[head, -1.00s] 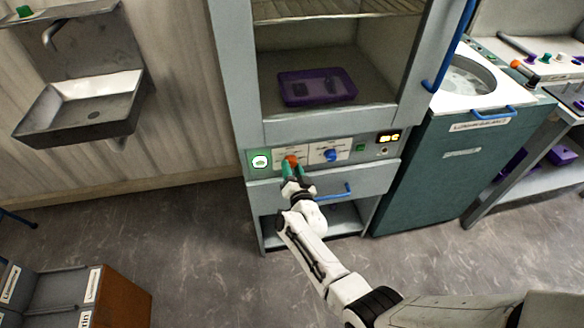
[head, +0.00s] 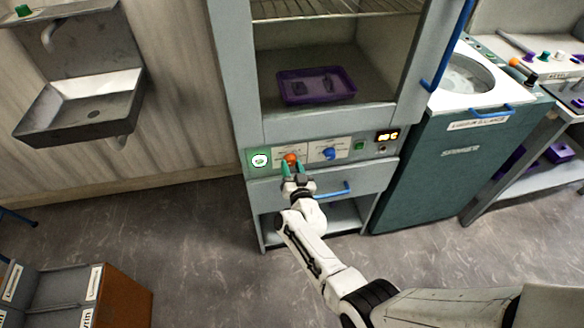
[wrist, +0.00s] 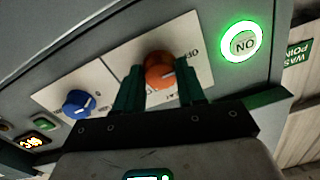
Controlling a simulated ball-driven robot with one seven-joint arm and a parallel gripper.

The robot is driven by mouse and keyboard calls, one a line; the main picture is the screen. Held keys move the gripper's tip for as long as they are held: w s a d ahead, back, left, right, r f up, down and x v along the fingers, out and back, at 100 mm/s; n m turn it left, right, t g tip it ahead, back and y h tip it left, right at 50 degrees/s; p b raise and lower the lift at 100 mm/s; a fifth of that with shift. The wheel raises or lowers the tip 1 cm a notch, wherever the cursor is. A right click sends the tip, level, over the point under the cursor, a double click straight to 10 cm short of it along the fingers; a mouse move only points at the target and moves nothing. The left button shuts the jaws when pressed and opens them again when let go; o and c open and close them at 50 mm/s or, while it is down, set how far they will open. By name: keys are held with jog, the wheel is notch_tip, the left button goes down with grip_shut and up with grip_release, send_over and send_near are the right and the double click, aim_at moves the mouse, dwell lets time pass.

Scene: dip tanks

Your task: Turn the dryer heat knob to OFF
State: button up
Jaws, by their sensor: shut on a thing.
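The dryer (head: 262,131) is a tall grey cabinet with a control panel below its glass front. An orange knob (wrist: 160,70) with a pale pointer mark sits on a white label plate in the wrist view; it also shows in the head view (head: 291,157). My gripper (wrist: 158,88) has its green fingers on either side of the orange knob and is shut on it. A label beside the knob seems to read OFF, but the lettering is partly hidden by my fingers. A blue knob (wrist: 79,104) sits on the neighbouring plate, untouched.
A lit green ON indicator (wrist: 241,43) is beside the orange knob's plate. A small display (head: 387,136) and green button (head: 360,146) are at the panel's right. A drawer with a blue handle (head: 333,191) is below. A purple tray (head: 290,96) is inside the cabinet.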

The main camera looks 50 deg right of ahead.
jog(key=shift+f, duration=0.15)
jog(key=o, duration=1.1)
jog(key=shift+c, duration=0.2)
jog(key=p+v, duration=0.5)
jog(key=v, duration=0.5)
jog(key=shift+s+a, duration=0.3)
